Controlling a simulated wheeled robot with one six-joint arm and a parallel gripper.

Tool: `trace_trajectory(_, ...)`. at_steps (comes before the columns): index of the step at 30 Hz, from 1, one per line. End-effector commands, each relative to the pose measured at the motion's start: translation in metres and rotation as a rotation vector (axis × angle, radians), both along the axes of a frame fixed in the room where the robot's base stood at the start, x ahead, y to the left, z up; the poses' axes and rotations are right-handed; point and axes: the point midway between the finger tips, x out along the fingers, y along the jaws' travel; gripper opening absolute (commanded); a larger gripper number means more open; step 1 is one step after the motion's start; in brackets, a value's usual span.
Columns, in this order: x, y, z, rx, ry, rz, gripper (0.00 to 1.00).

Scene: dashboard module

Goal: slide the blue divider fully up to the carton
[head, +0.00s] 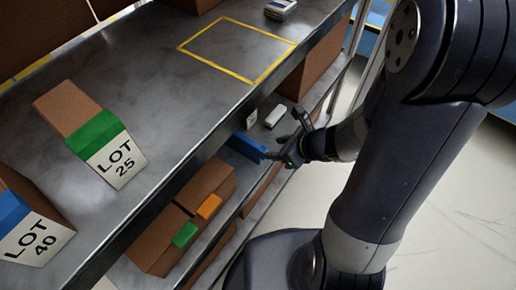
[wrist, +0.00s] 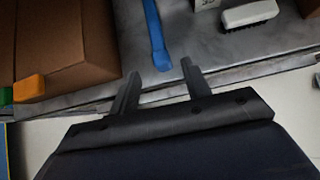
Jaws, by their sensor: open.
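The blue divider (head: 246,147) stands on the lower shelf, partly hidden by the upper shelf's edge. In the wrist view the divider (wrist: 154,32) is a narrow blue strip with its near end by my fingertips. The brown carton (wrist: 70,40) is left of it, with a strip of bare shelf between them. In the head view the carton (head: 160,231) bears a green and an orange tag. My gripper (wrist: 160,69) is open, its fingers on either side of the line of the divider's near end; contact cannot be told. In the head view my gripper (head: 287,140) is at the shelf's front.
A white-topped brush (wrist: 249,14) and a small white box (wrist: 205,4) lie right of the divider. The upper shelf (head: 170,90) overhangs the lower one, with LOT 25 (head: 118,160) and LOT 40 (head: 38,238) cartons near its edge. Pale floor (head: 450,215) is open at right.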

Motion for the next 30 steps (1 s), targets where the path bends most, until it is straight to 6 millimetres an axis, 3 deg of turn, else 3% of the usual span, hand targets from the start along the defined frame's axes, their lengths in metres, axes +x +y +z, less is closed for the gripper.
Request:
trace_trajectory(3, 0.009, 0.014, -0.022, 0.0, 0.003, 0.005, 0.45)
trace_trajectory(12, 0.031, 0.041, -0.054, 0.001, 0.001, 0.003, 0.45)
trace_trajectory(26, 0.038, 0.048, -0.061, 0.0, -0.001, -0.001, 0.45)
trace_trajectory(30, 0.037, 0.048, -0.061, 0.0, -0.001, -0.001, 0.34)
